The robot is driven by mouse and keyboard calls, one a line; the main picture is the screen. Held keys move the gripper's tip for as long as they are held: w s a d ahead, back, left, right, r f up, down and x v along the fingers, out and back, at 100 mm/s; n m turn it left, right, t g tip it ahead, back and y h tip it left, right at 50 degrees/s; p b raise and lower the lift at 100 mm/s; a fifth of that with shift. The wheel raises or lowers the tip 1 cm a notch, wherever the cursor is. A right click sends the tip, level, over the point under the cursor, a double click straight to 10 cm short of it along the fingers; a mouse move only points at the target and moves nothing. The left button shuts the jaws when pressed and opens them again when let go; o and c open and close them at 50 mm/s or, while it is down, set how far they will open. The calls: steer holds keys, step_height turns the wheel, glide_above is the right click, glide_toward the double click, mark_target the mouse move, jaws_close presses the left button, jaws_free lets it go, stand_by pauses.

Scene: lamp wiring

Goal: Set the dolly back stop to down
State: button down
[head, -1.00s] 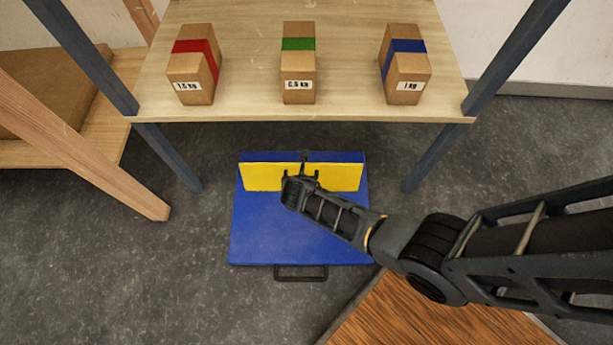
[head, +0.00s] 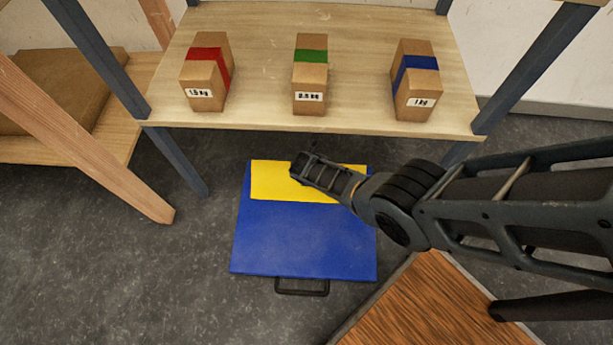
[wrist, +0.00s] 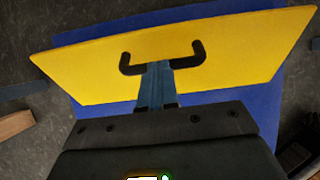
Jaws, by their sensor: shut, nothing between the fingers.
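The dolly's blue deck (head: 305,245) lies on the floor under the shelf. Its yellow back stop (head: 275,180) leans back over the rear of the deck, and I cannot tell whether it lies fully flat. In the wrist view the stop (wrist: 90,68) fills most of the width, with a black U-shaped handle (wrist: 128,65) on its face. My gripper (wrist: 168,84) is shut, its fingers overlapping the middle of the handle bar in the picture. Nothing shows between them, and contact is unclear. In the head view my wrist hides the fingertips and the handle.
A wooden shelf (head: 260,110) stands above the rear of the dolly, carrying boxes with red (head: 206,80), green (head: 310,82) and blue (head: 416,85) bands. A black handle (head: 302,290) is on the deck's front.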

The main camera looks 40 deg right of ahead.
steer(key=w+d+f+b, duration=0.4)
steer(key=b, duration=0.2)
steer(key=shift+w+d+f+b, duration=0.55)
steer(key=shift+f+b, duration=0.2)
steer(key=shift+b, duration=0.35)
steer(key=shift+a+r, duration=0.1)
steer(key=shift+r, duration=0.05)
